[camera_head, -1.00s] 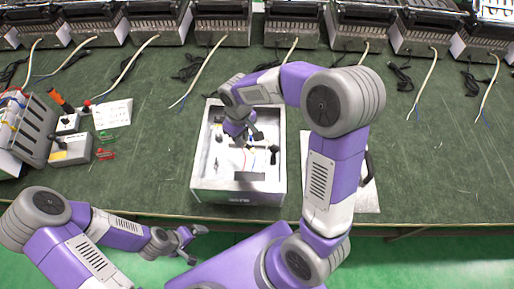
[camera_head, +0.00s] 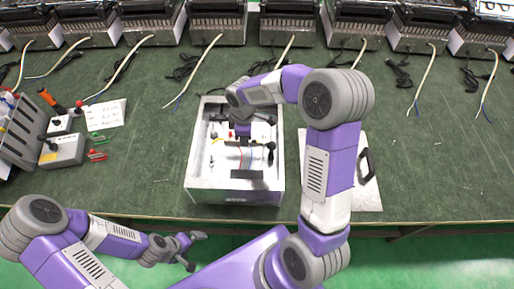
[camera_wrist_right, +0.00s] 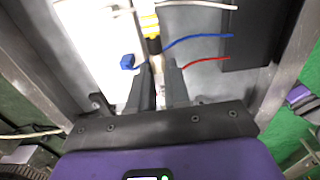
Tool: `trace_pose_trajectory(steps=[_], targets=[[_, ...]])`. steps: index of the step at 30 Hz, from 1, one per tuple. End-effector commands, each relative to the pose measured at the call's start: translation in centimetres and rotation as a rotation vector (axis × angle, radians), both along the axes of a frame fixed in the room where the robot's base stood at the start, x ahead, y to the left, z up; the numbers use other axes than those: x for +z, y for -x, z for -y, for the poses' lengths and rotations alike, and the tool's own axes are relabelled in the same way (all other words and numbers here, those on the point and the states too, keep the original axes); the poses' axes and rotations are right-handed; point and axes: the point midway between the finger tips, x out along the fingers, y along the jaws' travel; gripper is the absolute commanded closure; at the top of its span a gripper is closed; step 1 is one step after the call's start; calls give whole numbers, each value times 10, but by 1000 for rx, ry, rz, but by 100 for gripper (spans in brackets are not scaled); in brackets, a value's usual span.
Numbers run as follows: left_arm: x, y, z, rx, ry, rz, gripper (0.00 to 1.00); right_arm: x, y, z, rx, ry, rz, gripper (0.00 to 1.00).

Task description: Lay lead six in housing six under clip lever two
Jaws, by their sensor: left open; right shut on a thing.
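The open white metal box (camera_head: 194,165) stands on the bench in the middle of the head view. My right gripper (camera_head: 241,142) is down inside it. A blue lead (camera_wrist_right: 195,39) runs from the same block to a blue piece (camera_wrist_right: 127,62) left of the fingers. Housing and lever numbers are not readable. My left gripper (camera_head: 197,251) is open and empty before the bench.
The box walls closely surround my right gripper. Several heater units (camera_head: 214,25) with pale cords line the back. A grey rack (camera_head: 25,130), a grey box (camera_head: 62,150) and red and green clips (camera_head: 97,155) are at left. A white board (camera_head: 368,190) lies right of the box.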

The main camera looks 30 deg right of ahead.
Motion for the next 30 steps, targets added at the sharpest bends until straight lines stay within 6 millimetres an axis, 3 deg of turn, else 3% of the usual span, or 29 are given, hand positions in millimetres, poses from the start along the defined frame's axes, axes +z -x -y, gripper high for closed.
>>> trace_pose_trajectory(steps=[1,6,11,18,21,30], targets=[[-7,0,0,0,0,0,0,-15,1,0,0,0,-4,100],[-12,0,0,0,0,0,0,-36,0,0,-1,-1,-1,100],[-14,0,0,0,0,0,0,-39,3,5,-3,1,1,100],[-22,0,0,0,0,0,0,-39,23,38,-7,1,1,100],[-29,0,0,0,0,0,0,-52,21,34,-1,-1,1,100],[-28,0,0,0,0,0,0,-52,21,34,-1,0,1,100]])
